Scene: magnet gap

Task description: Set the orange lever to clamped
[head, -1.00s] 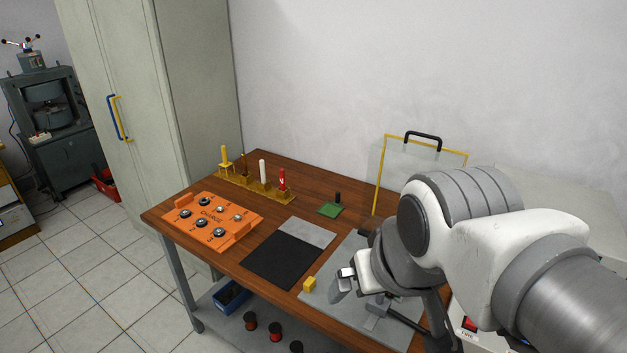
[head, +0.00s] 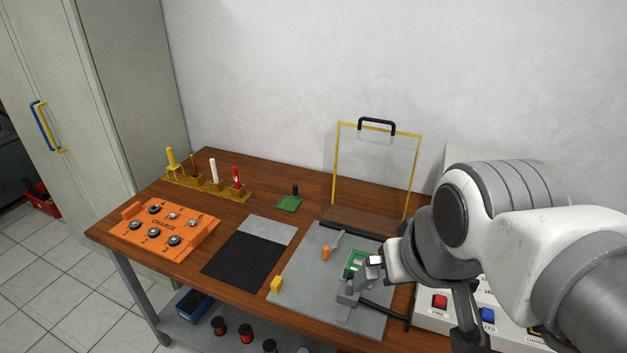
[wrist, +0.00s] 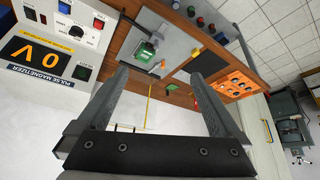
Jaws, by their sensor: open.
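The orange lever knob (head: 326,252) sits on a grey arm on the grey plate (head: 300,262), left of a green fixture (head: 355,263). In the wrist view the orange knob (wrist: 163,64) shows beside the green fixture (wrist: 146,48), beyond my fingers. My gripper (head: 376,262) is to the right of the lever and apart from it, near the green fixture in the picture. In the wrist view my gripper (wrist: 168,80) is open, with nothing between its fingers. I cannot read any clamped or unclamped mark by the lever.
A yellow-framed clear shield (head: 376,170) stands behind. The magnetizer box (wrist: 50,45) is nearby.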

